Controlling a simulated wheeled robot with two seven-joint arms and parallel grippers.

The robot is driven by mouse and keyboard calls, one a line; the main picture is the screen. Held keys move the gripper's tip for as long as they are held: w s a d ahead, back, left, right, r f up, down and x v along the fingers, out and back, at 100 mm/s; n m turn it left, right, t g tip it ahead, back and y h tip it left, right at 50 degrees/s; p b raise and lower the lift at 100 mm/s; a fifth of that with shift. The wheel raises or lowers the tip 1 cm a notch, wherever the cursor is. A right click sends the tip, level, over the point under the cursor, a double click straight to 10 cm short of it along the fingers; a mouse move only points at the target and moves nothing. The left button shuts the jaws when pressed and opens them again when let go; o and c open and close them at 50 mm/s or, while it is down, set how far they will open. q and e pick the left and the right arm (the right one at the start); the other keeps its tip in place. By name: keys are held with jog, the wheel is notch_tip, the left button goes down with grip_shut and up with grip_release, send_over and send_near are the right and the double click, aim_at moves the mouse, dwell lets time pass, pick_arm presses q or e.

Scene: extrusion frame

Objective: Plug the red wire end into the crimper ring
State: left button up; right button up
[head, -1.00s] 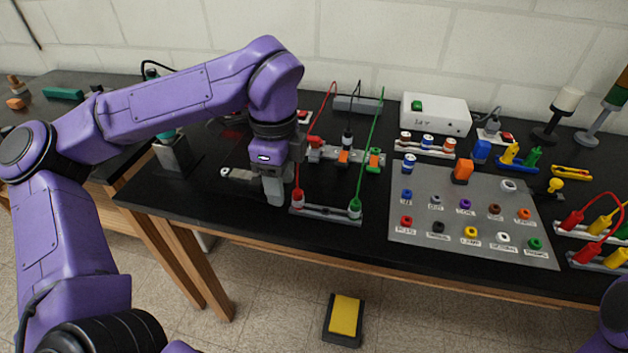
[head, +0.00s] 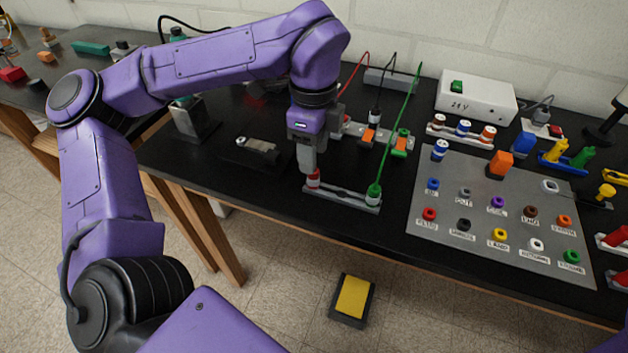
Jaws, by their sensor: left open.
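The red wire end (head: 313,181) stands upright at the left end of a low grey rack (head: 343,198) near the table's front edge. Its red wire (head: 352,80) shows behind my gripper. My left gripper (head: 308,168) is open, pointing down right at the red end and partly covering it. I cannot tell whether the fingers touch it. No crimper ring can be made out for sure; a small metal device on a dark base (head: 257,147) lies left of the gripper, and a grey upright unit (head: 190,120) stands farther left. My right gripper is out of view.
A green wire end (head: 374,192) stands close by at the rack's right end. Behind is a terminal block with orange and green parts (head: 399,145). A grey panel of coloured sockets (head: 470,215) lies right. A yellow pedal (head: 353,297) is on the floor.

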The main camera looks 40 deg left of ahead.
pick_arm(q)
notch_tip(320, 180, down, 7)
jog(key=b, duration=0.5)
jog(key=shift+r, duration=0.1)
jog(key=shift+r, duration=0.1)
dwell(0.8)
grip_shut()
jog(key=shift+r, duration=0.1)
jog(key=shift+r+p, duration=1.75)
jog(key=shift+r, duration=1.15)
